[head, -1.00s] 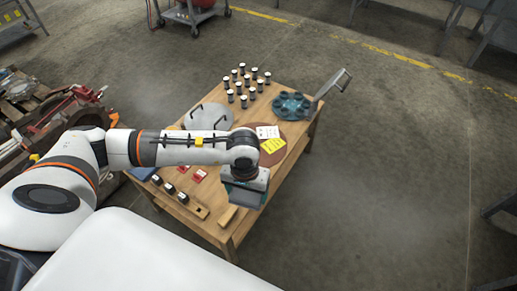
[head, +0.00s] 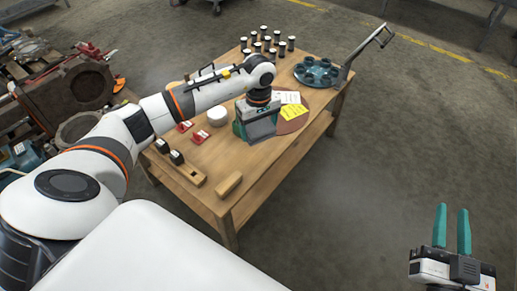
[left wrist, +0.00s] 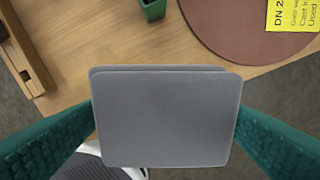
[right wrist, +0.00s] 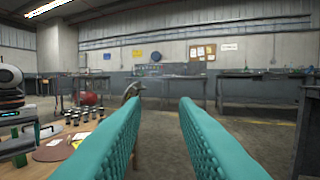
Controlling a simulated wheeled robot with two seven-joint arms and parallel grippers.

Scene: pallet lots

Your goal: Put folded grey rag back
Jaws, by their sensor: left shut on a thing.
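The folded grey rag (left wrist: 167,115) is a flat grey square pad held between the green fingers of my left gripper (left wrist: 165,130). In the head view the rag (head: 262,132) hangs under my left gripper (head: 258,118), over the table near its right side. The left wrist view shows wood, the table edge and floor around the rag; its exact height above the table is unclear. My right gripper (head: 452,212) is open and empty, off the table at the lower right. Its parted teal fingers also show in the right wrist view (right wrist: 155,105).
The wooden table (head: 205,188) bears a brown round mat (head: 292,125) with white and yellow cards. A small green container (left wrist: 152,10) stands near the mat. A wooden block (head: 228,184), red pieces, several black-and-white cylinders and a blue-grey turntable (head: 318,72) also stand there. The front right floor is clear.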

